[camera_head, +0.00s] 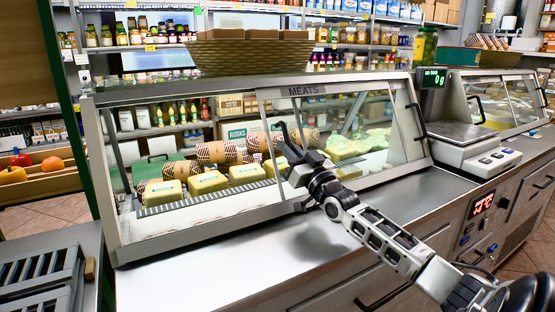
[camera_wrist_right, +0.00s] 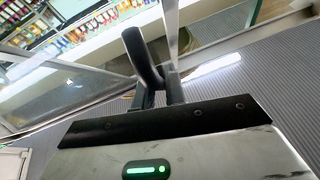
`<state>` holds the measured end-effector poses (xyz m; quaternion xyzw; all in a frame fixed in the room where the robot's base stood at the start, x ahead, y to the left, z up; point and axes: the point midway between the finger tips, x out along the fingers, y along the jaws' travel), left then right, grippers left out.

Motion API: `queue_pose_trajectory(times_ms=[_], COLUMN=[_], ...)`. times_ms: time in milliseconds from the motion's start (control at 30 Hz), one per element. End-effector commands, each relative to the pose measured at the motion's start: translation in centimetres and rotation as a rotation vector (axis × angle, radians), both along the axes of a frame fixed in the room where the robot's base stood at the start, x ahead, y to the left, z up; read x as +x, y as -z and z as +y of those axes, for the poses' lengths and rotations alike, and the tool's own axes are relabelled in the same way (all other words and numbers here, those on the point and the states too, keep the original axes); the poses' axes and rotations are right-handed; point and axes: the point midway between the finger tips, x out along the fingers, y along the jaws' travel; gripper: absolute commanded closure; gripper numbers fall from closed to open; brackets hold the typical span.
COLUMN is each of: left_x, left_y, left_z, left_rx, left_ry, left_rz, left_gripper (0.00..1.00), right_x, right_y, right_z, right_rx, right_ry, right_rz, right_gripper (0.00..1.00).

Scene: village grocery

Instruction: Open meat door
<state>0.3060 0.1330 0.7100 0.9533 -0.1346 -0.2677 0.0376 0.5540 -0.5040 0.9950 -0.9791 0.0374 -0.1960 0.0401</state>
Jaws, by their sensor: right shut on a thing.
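The meat case is a glass-fronted counter with a "MEATS" label (camera_head: 307,90) on its top rail. Its sloped glass front has metal frames, and the black handle (camera_head: 283,132) of the meat door is near the middle. My right gripper (camera_head: 297,160) is at this handle, shut on it. In the right wrist view the black handle (camera_wrist_right: 142,58) rises from between the two dark fingers (camera_wrist_right: 160,95), close to a metal frame post. I cannot tell how far the door stands open. My left gripper is not in view.
Yellow packs (camera_head: 208,183) and patterned rolls (camera_head: 215,152) lie inside the case. A second black handle (camera_head: 416,121) is on the right. A scale (camera_head: 475,145) stands at the right, and a wicker basket (camera_head: 250,55) sits on top. The steel counter (camera_head: 230,280) in front is clear.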

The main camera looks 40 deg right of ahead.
Motion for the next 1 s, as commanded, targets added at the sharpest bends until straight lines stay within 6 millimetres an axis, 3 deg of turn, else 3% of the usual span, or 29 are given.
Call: queue_pose_trajectory(times_ms=[367, 400, 433, 467, 767, 1000], left_x=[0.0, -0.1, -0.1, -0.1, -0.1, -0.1], left_y=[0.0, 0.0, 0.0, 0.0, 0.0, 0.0], left_z=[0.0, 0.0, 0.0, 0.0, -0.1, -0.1], left_rx=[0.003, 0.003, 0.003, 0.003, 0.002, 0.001], left_ry=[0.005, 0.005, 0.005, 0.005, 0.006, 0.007], left_rz=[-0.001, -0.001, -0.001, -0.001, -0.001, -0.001], left_gripper=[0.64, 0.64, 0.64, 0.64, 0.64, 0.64], right_x=[-0.1, -0.1, -0.1, 0.0, -0.1, -2.4], right_y=[0.0, 0.0, 0.0, 0.0, 0.1, 1.2], right_z=[-0.2, -0.2, -0.2, -0.2, -0.1, 0.1], right_rx=[0.003, 0.003, 0.002, 0.002, 0.002, 0.002], right_ry=[0.001, 0.001, 0.0, 0.0, 0.0, 0.0], right_rz=[-0.001, -0.001, -0.001, -0.001, 0.0, 0.004], right_gripper=[1.0, 0.76, 0.68, 0.67, 0.67, 0.67])
